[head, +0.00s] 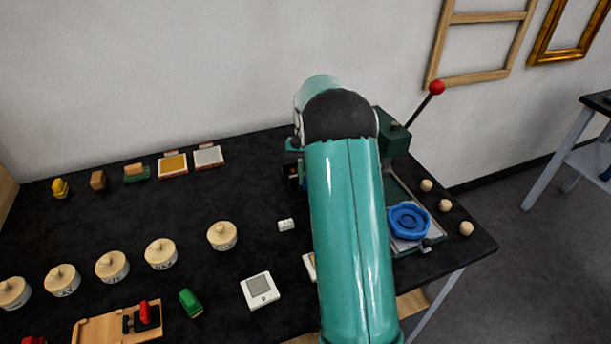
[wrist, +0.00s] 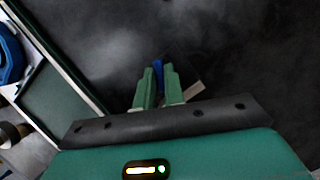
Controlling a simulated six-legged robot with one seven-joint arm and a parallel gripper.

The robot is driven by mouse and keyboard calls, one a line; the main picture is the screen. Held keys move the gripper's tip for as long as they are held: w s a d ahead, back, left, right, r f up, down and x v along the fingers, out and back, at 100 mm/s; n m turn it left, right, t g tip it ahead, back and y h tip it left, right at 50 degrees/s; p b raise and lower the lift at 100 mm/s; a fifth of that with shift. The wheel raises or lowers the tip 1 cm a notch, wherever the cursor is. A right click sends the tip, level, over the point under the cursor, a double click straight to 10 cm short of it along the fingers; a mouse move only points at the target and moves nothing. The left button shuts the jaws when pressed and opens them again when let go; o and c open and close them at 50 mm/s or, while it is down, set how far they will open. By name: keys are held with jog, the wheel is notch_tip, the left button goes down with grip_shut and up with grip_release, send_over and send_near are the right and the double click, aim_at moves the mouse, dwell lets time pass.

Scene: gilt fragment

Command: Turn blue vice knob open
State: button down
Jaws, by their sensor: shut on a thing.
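In the wrist view, my gripper (wrist: 158,78) has its two green fingers close together on a small blue piece, which I take to be the blue vice knob (wrist: 158,64). Only a narrow strip of the knob shows between the fingertips. How far it is turned cannot be told. In the head view, my teal arm covers my gripper and the knob. A dark green device (head: 394,139) with a red-balled lever stands partly behind my arm. I cannot make out the vice's jaws.
A blue round dish (head: 408,220) sits on a plate right of my arm, near several wooden balls (head: 445,205). Several lidded round boxes (head: 161,254), a white scale (head: 259,290) and a green block (head: 190,302) stand left. The black tabletop (head: 110,215) is partly clear there.

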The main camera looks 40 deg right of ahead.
jog(key=c, duration=1.5)
grip_release()
jog(key=v, duration=1.4)
